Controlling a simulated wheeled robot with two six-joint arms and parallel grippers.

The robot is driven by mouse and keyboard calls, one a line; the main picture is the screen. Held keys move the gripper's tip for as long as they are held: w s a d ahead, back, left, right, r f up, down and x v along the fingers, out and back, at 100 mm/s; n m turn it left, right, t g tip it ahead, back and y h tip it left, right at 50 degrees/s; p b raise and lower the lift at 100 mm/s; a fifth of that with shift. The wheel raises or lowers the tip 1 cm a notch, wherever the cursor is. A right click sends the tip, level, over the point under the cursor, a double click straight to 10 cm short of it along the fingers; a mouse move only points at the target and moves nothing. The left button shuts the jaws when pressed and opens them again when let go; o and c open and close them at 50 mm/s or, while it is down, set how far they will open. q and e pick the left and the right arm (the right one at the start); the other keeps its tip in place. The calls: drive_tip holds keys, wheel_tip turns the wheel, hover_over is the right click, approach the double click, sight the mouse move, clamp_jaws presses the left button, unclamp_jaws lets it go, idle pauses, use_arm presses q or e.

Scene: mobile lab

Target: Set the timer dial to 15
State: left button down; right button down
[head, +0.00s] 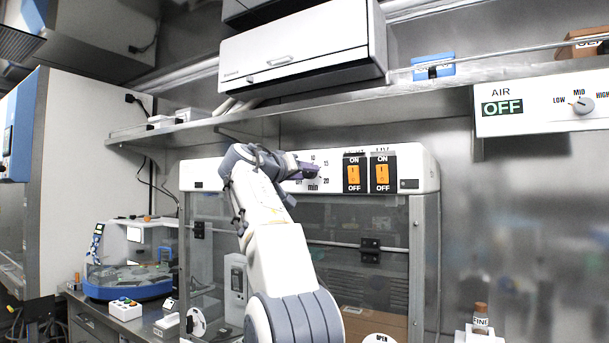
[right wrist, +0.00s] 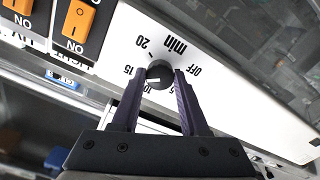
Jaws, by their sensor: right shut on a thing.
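The timer dial (right wrist: 160,74) is a small dark round knob on a white panel, with OFF, 5, 10, 15, 20 and "min" printed around it. In the right wrist view, the print is upside down. A white mark on the knob's edge seems to point near 10, toward the 15 side. My right gripper (right wrist: 160,90) is shut on the knob, with a purple finger on each side. In the head view my right gripper (head: 306,172) reaches the panel and hides most of the dial; 10, 15 and 20 show beside it. My left gripper is out of view.
Two orange ON/OFF rocker switches (head: 353,175) (head: 382,174) sit just right of the dial on the hood's white front panel (head: 420,165). A metal shelf (head: 420,105) runs above. An AIR panel (head: 541,101) with its own knob is at upper right.

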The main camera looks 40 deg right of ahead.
drive_tip(key=shift+f+m, duration=0.2)
drive_tip(key=shift+m, duration=0.4)
drive_tip(key=shift+c, duration=2.1)
unclamp_jaws()
drive_tip(key=shift+r, duration=0.1)
drive_tip(key=b+v, duration=0.3)
drive_tip(key=v, duration=0.7)
drive_tip(key=shift+a+b, duration=0.15)
drive_tip(key=shift+b, duration=0.2)
